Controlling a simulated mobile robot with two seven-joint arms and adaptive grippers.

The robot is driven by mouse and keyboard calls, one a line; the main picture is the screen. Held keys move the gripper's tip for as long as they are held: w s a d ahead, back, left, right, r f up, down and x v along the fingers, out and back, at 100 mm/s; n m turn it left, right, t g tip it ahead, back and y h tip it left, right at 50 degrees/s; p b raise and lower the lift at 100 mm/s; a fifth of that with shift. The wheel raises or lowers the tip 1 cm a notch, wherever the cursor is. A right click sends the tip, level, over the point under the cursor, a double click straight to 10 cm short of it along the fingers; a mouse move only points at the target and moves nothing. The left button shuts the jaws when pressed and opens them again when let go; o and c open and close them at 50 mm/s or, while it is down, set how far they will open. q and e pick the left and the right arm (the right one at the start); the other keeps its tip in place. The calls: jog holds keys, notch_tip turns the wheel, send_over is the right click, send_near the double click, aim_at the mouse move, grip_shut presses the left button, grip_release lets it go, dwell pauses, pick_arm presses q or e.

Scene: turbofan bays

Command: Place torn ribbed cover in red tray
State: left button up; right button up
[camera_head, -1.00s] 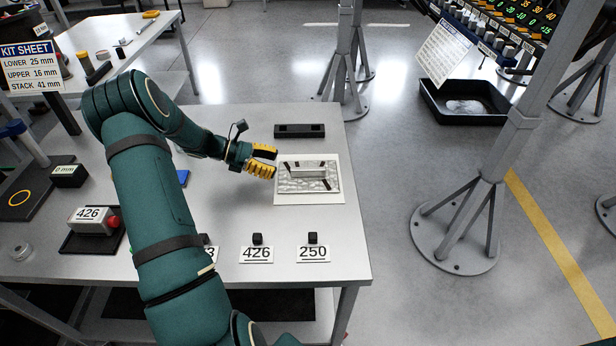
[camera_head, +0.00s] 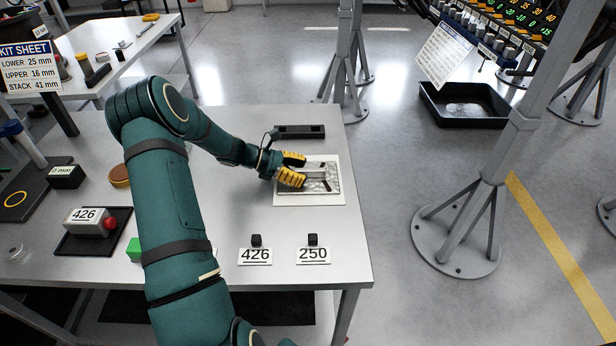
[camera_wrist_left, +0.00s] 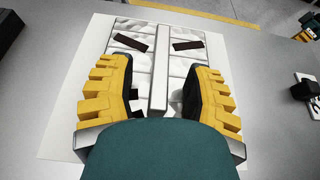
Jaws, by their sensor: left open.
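A silver quilted panel with one raised rib along its middle and several dark strips, seemingly the ribbed cover (camera_head: 324,186), lies flat on a white sheet (camera_head: 310,200) near the table's right edge. It also shows in the left wrist view (camera_wrist_left: 184,57). My left gripper (camera_head: 298,169) is open over the panel's left part. In the left wrist view its yellow fingers (camera_wrist_left: 162,85) stand on either side of the rib, with a gap to it on both sides. The palm hides the panel's near end. No red tray is in view.
A dark slotted block (camera_head: 299,131) lies behind the sheet. Small black blocks stand by the 426 label (camera_head: 255,257) and the 250 label (camera_head: 313,255) in front. A black tray (camera_head: 466,118) lies on the floor beyond a metal stand (camera_head: 470,225).

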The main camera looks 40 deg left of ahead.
pick_arm(q)
grip_shut()
